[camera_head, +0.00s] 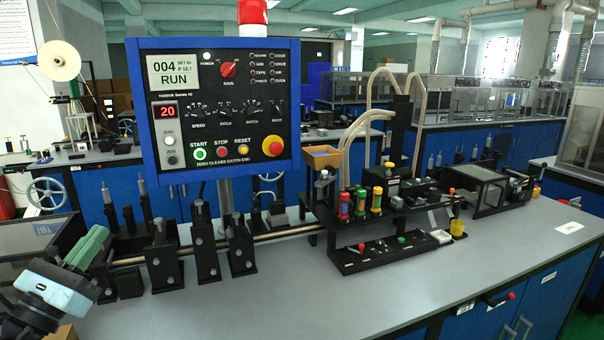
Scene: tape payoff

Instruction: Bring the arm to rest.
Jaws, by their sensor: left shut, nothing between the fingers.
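My left arm comes in at the lower left corner, with a dark wrist and a pale blue housing. My left gripper (90,246) is the green part at its tip, tilted up and to the right. It is shut and nothing shows held in it. It is in front of the left end of the black machine line, above the grey bench (240,305). Whether it touches the black blocks behind it cannot be told. My right gripper is not in view.
A blue-framed control panel (293,105) reading RUN stands over the bench. Black roller stands (163,258) line a steel rod below it. A black fixture with coloured cylinders (360,203) is to the right. The bench's front middle is clear.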

